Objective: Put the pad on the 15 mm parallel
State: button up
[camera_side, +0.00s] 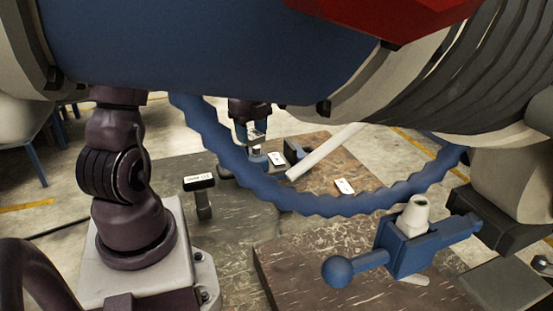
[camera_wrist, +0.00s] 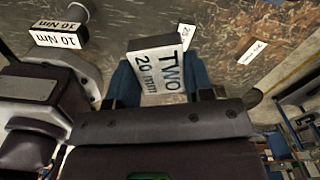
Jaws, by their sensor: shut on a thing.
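My gripper (camera_side: 251,133) points down over the far work surface in the side view, partly framed by a blue hose. In the wrist view its blue fingers (camera_wrist: 158,82) are shut on a white-faced block marked TWO 20 mm (camera_wrist: 158,68). I cannot tell whether this block is the pad. Behind the held block is another white label (camera_wrist: 187,57), partly hidden. A further small label (camera_wrist: 252,52) lies to the right, too small to read. I can read no 15 mm mark.
In the side view a dark piece with a white label (camera_side: 198,183) stands left of my gripper. White labels lie near it (camera_side: 277,159) and farther right (camera_side: 344,186). A pale rod (camera_side: 325,152) and a blue clamp (camera_side: 405,250) are at the right. The blue hose (camera_side: 300,200) crosses in front.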

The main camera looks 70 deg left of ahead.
jog(key=m, duration=0.3)
jog(key=shift+m, duration=0.3)
jog(key=shift+w+a, duration=0.15)
jog(key=shift+w, duration=0.05)
jog(key=w+a+f, duration=0.4)
jog(key=w+a, duration=0.2)
send_over(276, 158)
jog(key=f, duration=0.5)
jog(key=shift+s+d+f, duration=0.1)
jog(key=shift+s+d, duration=0.05)
jog(key=shift+d, duration=0.1)
jog(key=shift+w+a+f, duration=0.25)
jog(key=shift+f, duration=1.6)
